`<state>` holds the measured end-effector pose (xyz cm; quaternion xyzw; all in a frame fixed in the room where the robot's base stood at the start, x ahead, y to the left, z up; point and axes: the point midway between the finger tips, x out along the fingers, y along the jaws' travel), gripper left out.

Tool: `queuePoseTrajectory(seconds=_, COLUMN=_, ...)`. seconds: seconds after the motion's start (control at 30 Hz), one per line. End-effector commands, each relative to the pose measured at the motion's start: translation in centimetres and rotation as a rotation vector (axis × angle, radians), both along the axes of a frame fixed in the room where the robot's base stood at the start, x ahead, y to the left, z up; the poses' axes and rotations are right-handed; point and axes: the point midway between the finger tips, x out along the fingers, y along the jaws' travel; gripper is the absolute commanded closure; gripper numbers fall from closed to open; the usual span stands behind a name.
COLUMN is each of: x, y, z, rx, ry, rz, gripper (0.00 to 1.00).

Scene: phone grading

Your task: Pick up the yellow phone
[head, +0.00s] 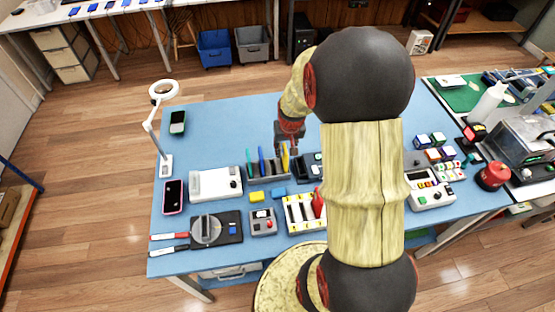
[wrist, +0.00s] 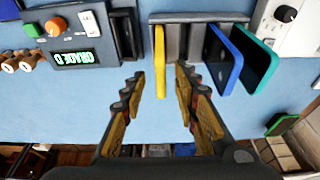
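The yellow phone (head: 285,159) stands on edge in the right part of a dark slotted rack (head: 267,176) on the blue table. In the wrist view the yellow phone (wrist: 160,62) is seen edge-on at one end of the rack (wrist: 197,20). My gripper (head: 288,149) is directly by the yellow phone in the head view. In the wrist view my gripper (wrist: 158,78) is open, with one finger on each side of the phone's line and a gap to both. Whether the fingertips overlap the phone in depth is unclear.
A blue phone (wrist: 222,58) and a teal phone (wrist: 254,66) stand in the same rack. Bare blue tabletop (head: 225,125) lies behind the rack.

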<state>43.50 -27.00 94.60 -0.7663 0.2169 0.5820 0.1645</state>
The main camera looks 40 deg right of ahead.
Motion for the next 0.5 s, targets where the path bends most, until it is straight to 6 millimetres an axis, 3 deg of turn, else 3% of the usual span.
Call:
queuePoseTrajectory(seconds=0.27, x=0.4, y=-0.1, z=-2.5, rx=0.002, ry=0.001, rz=0.001, gripper=0.7)
queuePoseTrajectory(seconds=0.5, x=1.0, y=-0.4, z=-5.9, rx=0.002, ry=0.002, rz=0.001, gripper=0.7)
